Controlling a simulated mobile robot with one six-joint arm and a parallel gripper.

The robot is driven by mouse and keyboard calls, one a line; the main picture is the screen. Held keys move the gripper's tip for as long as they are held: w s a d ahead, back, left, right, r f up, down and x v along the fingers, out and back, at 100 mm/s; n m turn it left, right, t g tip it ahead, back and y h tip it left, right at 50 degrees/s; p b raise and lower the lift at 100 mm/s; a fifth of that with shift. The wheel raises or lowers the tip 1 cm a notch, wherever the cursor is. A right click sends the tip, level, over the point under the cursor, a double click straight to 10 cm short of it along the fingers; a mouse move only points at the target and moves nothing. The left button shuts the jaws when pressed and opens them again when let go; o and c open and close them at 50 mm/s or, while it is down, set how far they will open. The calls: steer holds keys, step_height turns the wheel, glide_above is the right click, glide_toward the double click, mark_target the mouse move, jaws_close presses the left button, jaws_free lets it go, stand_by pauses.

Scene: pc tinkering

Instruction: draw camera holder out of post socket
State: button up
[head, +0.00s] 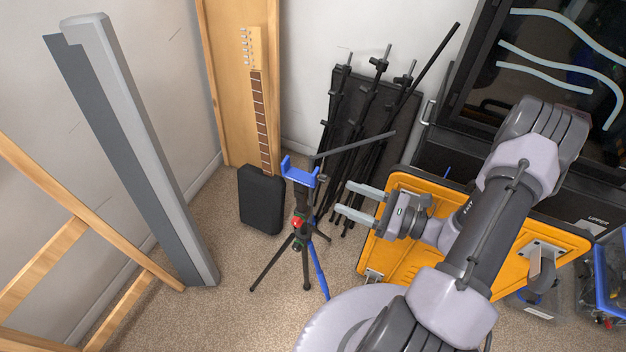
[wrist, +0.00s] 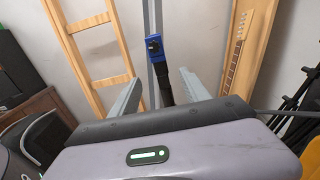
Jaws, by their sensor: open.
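The blue camera holder (head: 300,172) sits at the top of a small black tripod post (head: 303,218) in the head view. A red knob shows on the post. My gripper (head: 344,200) is open and empty, to the right of the holder and a little lower in the picture, with its fingers pointing left toward the post. In the wrist view the blue holder (wrist: 154,48) stands beyond my open gripper (wrist: 160,88), between the two fingers in the picture. A dark post runs down from it. The socket joint itself is too small to make out.
An orange board (head: 400,260) lies beneath and behind my arm. Black stands (head: 375,120) lean at the back wall. A black case (head: 261,198) and a guitar neck (head: 259,120) are behind the tripod. A tall grey beam (head: 140,150) stands at left. Carpet (head: 235,300) is free in front.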

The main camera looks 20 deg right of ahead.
mark_target(292, 174)
steer(key=b+x, duration=0.2)
steer(key=x, duration=1.4)
steer(key=shift+a, duration=0.1)
steer(key=shift+c, duration=0.4)
jaws_close()
steer(key=shift+r+p, duration=1.9)
steer(key=shift+r, duration=1.05)
